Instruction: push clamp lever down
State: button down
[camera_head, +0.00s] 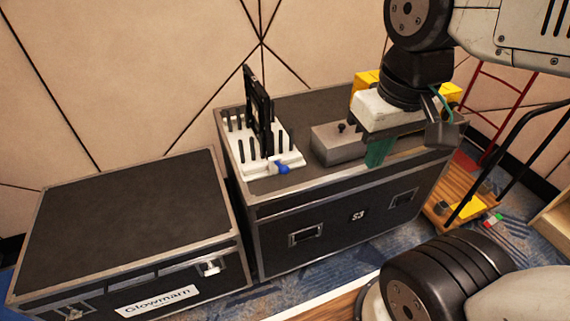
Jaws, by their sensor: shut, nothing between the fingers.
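No clamp lever can be picked out with certainty. A grey block (338,145) with a small black knob on top sits on the black case marked S3 (345,228). A white slotted rack (285,166) on the same case holds an upright black panel (257,112). A small blue handle-like part (279,167) lies at the rack's front edge. My gripper (444,132) is over the right end of the case, to the right of the grey block and apart from the blue part. It is shut and holds nothing; its fingertips are small and dark here.
A lower black case (130,215) with a clear top stands at the left. Yellow pieces (367,82) and a green piece (379,152) show around my wrist. A panelled wall is close behind.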

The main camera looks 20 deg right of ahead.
jog(key=w+m, duration=0.2)
jog(key=w, duration=0.5)
jog(key=m+g, duration=0.2)
jog(key=m, duration=0.5)
send_over(284, 165)
notch_tip(284, 165, down, 17)
jog(key=shift+w+d+y, duration=0.35)
jog(key=shift+w+y, duration=0.05)
jog(key=shift+f, duration=0.15)
jog(key=shift+s+a+f, duration=0.15)
jog(key=shift+f, duration=1.55)
jog(key=shift+s+a+f, duration=0.1)
jog(key=shift+f, duration=1.55)
jog(key=shift+f, duration=0.1)
